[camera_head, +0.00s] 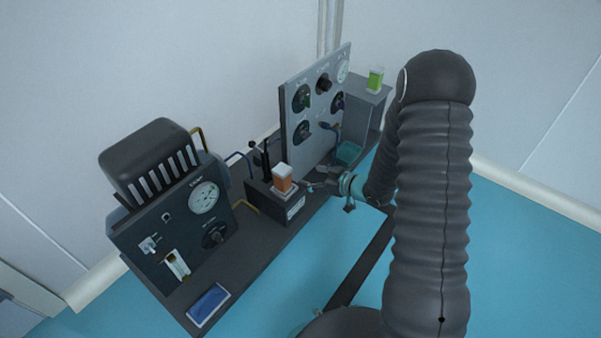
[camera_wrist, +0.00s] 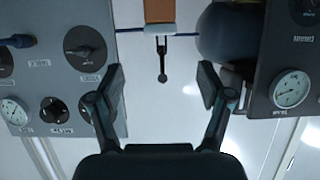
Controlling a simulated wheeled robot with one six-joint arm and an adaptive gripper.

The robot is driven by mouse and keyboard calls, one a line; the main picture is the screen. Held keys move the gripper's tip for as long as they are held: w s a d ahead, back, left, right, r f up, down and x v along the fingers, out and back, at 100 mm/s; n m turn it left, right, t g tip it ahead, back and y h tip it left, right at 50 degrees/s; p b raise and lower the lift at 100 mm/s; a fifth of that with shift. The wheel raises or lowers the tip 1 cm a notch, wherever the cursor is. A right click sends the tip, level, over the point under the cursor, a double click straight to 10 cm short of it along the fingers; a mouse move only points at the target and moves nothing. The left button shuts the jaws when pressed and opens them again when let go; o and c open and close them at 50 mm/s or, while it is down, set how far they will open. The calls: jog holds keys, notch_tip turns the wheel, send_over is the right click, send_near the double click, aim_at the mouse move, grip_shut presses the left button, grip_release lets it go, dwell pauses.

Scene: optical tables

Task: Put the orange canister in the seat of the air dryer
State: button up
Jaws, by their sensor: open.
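The orange canister (camera_head: 283,184) has a pale top and stands upright on a small dark box with a white label (camera_head: 295,207), which looks like the air dryer. A pale plate or rim shows at its foot; how deep it sits in the seat I cannot tell. My gripper (camera_head: 312,187) is just right of the canister, open and apart from it. In the wrist view the fingers (camera_wrist: 160,87) are spread with nothing between them. The orange canister (camera_wrist: 159,10) shows at the top edge, partly cut off, in line with the gap.
A green canister (camera_head: 375,80) stands on a grey cabinet at the right. A grey gauge panel (camera_head: 315,100) rises behind my gripper. A dark compressor unit (camera_head: 175,220) stands left. A teal tray (camera_head: 349,152) and a blue pad (camera_head: 208,305) lie on the bench.

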jog(key=s+d+r+m+t+h, duration=0.1)
jog(key=s+d+r+m+h, duration=0.15)
jog(key=d+r+h, duration=0.6)
jog(key=s+d+r+m+t+h, duration=0.1)
jog(key=s+d+r+m+h, duration=0.3)
jog(key=r, duration=0.9)
jog(key=s+r+m+g+y, duration=0.1)
jog(key=s+r, duration=0.3)
jog(key=s, duration=0.8)
jog(key=s+r+m+g, duration=0.3)
jog(key=s, duration=1)
jog(key=shift+s+a+r+g+y, duration=0.25)
jog(key=shift+a+r+g+y, duration=0.1)
jog(key=shift+a+g, duration=0.1)
